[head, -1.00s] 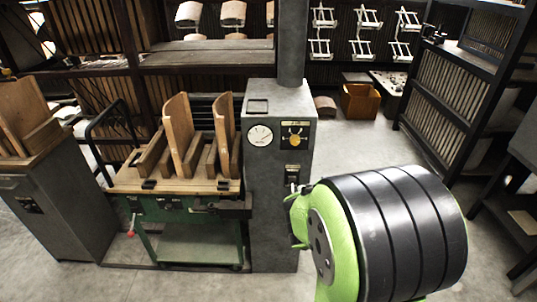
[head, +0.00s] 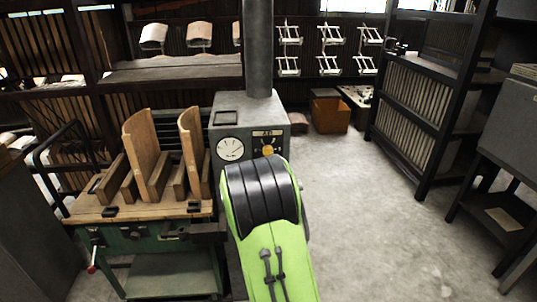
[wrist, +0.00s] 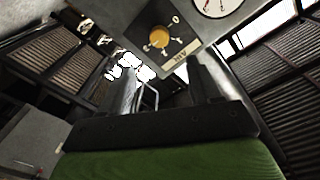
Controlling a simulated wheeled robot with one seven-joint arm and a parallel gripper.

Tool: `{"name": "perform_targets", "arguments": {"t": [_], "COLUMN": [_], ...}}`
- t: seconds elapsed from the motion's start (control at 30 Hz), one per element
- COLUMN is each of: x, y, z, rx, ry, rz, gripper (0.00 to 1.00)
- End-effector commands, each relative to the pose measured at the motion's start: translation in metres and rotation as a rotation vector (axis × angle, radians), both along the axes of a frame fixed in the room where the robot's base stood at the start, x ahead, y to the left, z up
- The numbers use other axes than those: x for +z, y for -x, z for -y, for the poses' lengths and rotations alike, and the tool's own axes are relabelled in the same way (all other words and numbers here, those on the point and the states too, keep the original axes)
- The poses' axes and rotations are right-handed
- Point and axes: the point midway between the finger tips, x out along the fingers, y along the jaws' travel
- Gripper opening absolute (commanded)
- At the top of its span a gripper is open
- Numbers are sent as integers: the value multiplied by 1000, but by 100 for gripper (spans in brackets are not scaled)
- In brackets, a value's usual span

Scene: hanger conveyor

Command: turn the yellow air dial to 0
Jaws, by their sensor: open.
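The yellow air dial (head: 268,150) is a round knob on a dark plate on the front of the grey cabinet (head: 222,116). In the head view my green and black arm covers the area just below the dial. The dial also shows in the wrist view (wrist: 159,38), tilted, with a 0 mark (wrist: 176,19) on its plate and an upside-down label beside it. I cannot tell clearly which mark the knob points at. My gripper (wrist: 163,70) is open and empty, its two dark fingers apart from the dial. In the head view my gripper is hidden behind the arm.
A round white gauge (head: 230,149) sits left of the dial. A green-framed bench (head: 150,233) with upright wooden boards stands left of the cabinet. A vertical pipe (head: 258,50) rises from the cabinet. Dark racks (head: 411,120) stand at the right. The floor between is clear.

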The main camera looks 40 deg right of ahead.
Motion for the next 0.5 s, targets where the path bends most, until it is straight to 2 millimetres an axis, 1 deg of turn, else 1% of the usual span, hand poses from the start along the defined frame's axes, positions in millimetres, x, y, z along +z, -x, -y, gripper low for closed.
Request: {"name": "perform_targets", "arguments": {"t": [0.03, 0.13, 0.5], "x": [5, 7, 7], "y": [-7, -20, -63], "z": [7, 15, 49], "rx": [-2, 0, 1], "ry": [-2, 1, 0], "rz": [-1, -5, -4], "gripper": [62, 62, 62]}}
